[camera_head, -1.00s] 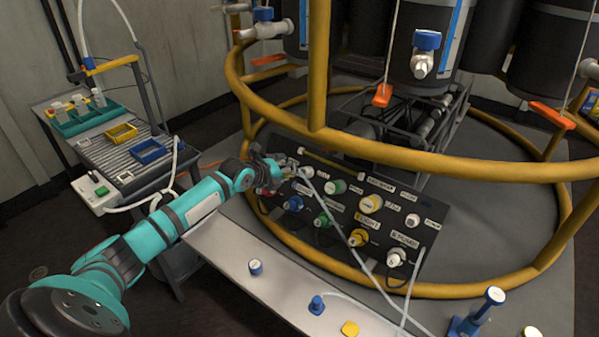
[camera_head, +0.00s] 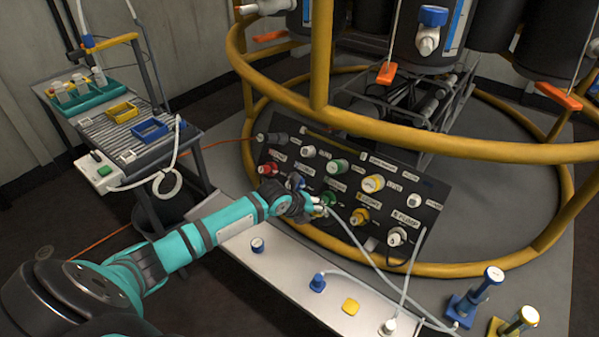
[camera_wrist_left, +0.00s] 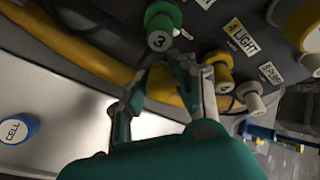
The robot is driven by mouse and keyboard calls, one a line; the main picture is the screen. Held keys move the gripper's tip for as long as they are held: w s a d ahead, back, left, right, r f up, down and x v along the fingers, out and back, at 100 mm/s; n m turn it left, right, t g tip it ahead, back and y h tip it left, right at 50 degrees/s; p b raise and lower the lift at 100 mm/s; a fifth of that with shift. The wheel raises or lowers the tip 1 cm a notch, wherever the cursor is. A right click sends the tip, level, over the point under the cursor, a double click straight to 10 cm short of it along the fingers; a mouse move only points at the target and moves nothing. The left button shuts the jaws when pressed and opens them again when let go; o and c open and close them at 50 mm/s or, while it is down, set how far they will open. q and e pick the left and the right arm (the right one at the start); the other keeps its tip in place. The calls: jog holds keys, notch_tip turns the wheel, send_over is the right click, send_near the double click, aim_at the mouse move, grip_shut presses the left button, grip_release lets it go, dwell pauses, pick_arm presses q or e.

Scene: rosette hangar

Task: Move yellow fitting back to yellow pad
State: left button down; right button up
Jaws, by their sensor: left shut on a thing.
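My left gripper (camera_head: 318,209) is in front of the lower row of the dark connector panel (camera_head: 436,192). In the left wrist view the gripper (camera_wrist_left: 165,80) is below the green connector marked 3 (camera_wrist_left: 162,28), beside a yellow connector (camera_wrist_left: 219,68). The yellow pad (camera_head: 350,306) lies bare on the pale bench (camera_head: 285,268), below and right of the gripper. My right gripper is out of view.
A blue fitting (camera_head: 318,282) and a white fitting (camera_head: 388,327), both with hoses, stand on the bench. A yellow ring rail (camera_head: 450,151) curves above the panel. Blue and yellow posts stand at lower right.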

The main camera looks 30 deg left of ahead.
pick_arm(q)
jog(key=s+d+f+g, duration=0.1)
jog(key=s+d+g, duration=0.1)
jog(key=s+d, duration=0.2)
jog(key=s+d+f+g+y, duration=0.1)
jog(key=s+d+f+g, duration=0.1)
jog(key=d, duration=0.7)
jog(key=s+d+f+m+g+y, duration=0.1)
jog(key=s+d+g, duration=0.2)
jog(key=s+d, duration=0.3)
jog(key=shift+s+d+f+g, duration=0.15)
jog(key=shift+s+f+g, duration=0.1)
jog(key=shift+s+g, duration=0.15)
jog(key=shift+s+d+f, duration=0.1)
jog(key=shift+s+f, duration=0.1)
jog(key=shift+f, duration=2.7)
jog(key=shift+w+r+p, duration=0.1)
jog(key=shift+p, duration=0.45)
jog(key=shift+p, duration=0.35)
